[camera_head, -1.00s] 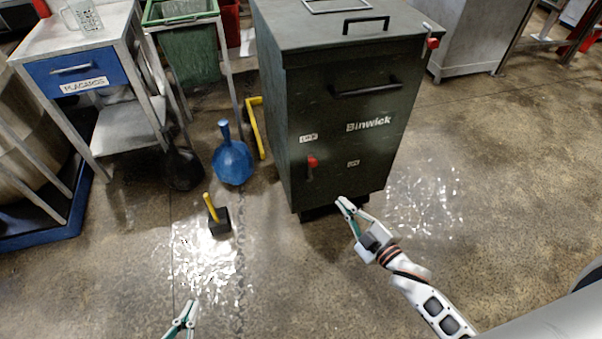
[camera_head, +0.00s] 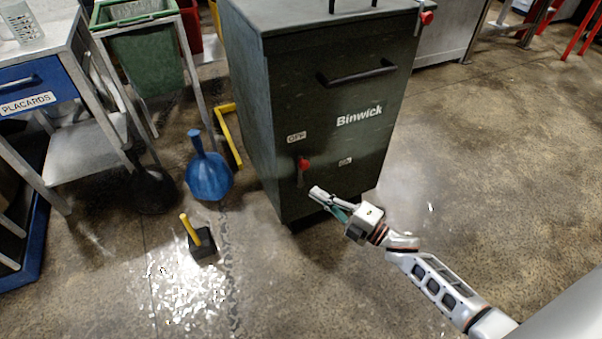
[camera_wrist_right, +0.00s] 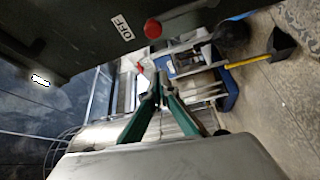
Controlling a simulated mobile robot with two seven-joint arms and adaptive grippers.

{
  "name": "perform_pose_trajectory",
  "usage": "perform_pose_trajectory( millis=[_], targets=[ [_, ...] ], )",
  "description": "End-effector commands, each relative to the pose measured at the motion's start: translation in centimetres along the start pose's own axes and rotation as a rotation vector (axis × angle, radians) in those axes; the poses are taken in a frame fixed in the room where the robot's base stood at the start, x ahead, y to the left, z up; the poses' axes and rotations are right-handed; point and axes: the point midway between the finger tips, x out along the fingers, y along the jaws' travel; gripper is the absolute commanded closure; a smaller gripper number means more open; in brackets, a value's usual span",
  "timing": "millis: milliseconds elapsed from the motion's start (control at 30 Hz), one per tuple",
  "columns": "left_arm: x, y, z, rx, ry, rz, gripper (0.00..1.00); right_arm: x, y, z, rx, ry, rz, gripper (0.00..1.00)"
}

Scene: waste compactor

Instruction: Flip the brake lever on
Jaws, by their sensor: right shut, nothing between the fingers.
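The brake lever (camera_head: 303,163) has a red knob and sits low on the front of the dark green Binwick compactor (camera_head: 300,100). It is just below the OFF label (camera_head: 296,137) and left of a smaller label (camera_head: 345,161), which is hard to read. My right gripper (camera_head: 318,192) is shut and empty, slightly below and right of the knob; I cannot tell whether it touches anything. In the right wrist view, my shut fingers (camera_wrist_right: 160,90) point forward, with a red knob (camera_wrist_right: 153,28) beside the OFF label (camera_wrist_right: 122,27) above them. My left gripper is out of view.
A second red knob (camera_head: 427,17) is at the compactor's upper right edge. The floor right of the compactor is clear.

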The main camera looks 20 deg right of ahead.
Motion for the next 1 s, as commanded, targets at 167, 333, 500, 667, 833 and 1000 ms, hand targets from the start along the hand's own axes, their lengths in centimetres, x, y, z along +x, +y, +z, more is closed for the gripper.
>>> perform_pose_trajectory(
  millis=[167,333,500,667,833,1000],
  targets=[
    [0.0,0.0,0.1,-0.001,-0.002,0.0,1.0,0.3,0.0,0.0,0.001,0.0,0.0,1.0],
    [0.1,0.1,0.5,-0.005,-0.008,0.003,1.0,2.4,-0.1,0.0,0.002,0.0,0.0,1.0],
    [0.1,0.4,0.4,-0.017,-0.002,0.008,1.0,5.6,-0.3,-0.1,0.004,0.0,-0.001,1.0],
    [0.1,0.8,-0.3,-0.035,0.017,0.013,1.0,8.7,-0.4,0.0,0.005,-0.001,-0.002,1.0],
    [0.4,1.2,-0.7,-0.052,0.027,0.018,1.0,9.3,-0.6,1.6,0.002,-0.004,-0.008,1.0],
    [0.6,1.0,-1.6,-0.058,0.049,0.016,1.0,8.8,-0.4,3.1,0.003,-0.001,-0.005,1.0]
  ],
)
